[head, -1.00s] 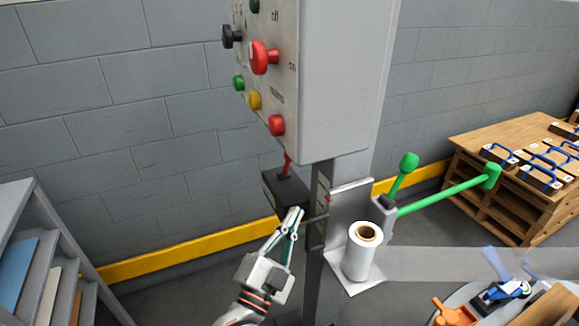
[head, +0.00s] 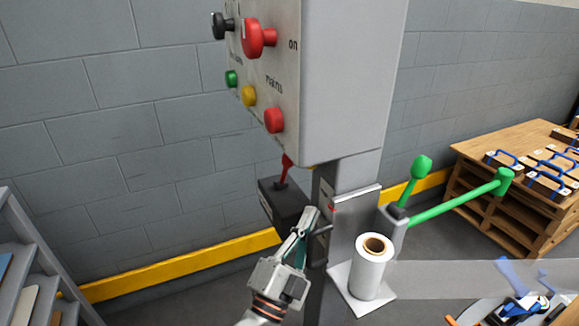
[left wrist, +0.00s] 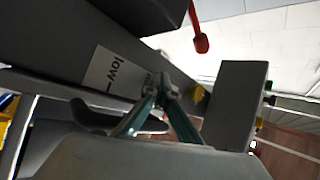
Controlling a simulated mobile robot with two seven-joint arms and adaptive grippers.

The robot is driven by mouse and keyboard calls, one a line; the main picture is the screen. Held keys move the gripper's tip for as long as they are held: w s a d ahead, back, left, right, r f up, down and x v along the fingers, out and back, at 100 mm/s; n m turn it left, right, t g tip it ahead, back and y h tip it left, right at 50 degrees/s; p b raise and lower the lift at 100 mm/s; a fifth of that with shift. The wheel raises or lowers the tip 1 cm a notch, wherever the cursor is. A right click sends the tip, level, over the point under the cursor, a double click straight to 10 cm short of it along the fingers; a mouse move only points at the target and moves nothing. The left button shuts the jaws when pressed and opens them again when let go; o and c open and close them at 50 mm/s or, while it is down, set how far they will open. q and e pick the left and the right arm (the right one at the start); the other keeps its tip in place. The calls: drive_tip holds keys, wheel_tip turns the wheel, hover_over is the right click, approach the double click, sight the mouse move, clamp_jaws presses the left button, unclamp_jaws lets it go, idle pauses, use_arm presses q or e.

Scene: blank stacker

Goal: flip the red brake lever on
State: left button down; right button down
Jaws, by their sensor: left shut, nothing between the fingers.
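The red brake lever (head: 285,168) sticks up from a black box (head: 284,204) under the grey control cabinet. It also shows at the top of the left wrist view (left wrist: 199,38), with a red knob at its end. My left gripper (head: 309,216) is shut and empty. In the head view it lies just below and right of the black box, below the lever. In the left wrist view its fingertips (left wrist: 164,84) are apart from the lever, near a label reading "low". I cannot tell whether they touch the post.
The control cabinet (head: 345,80) hangs above with several coloured buttons and knobs. A white film roll (head: 370,268) and a green-handled lever (head: 455,204) stand to the right.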

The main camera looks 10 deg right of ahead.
sight(286, 171)
use_arm(q)
drive_tip(key=shift+w+a+r, duration=0.35)
drive_tip(key=shift+w+r, duration=0.35)
drive_tip(key=shift+w, duration=0.5)
drive_tip(key=shift+w+a+r, duration=0.35)
drive_tip(key=shift+w+r, duration=0.35)
drive_tip(key=shift+w, duration=0.45)
drive_tip(key=shift+w+a+r, duration=0.35)
drive_tip(key=shift+w+r, duration=0.35)
drive_tip(key=shift+w, duration=0.5)
drive_tip(key=shift+w, duration=0.1)
drive_tip(key=shift+w+a+r, duration=0.15)
drive_tip(key=shift+w+r, duration=0.05)
drive_tip(key=shift+w, duration=0.05)
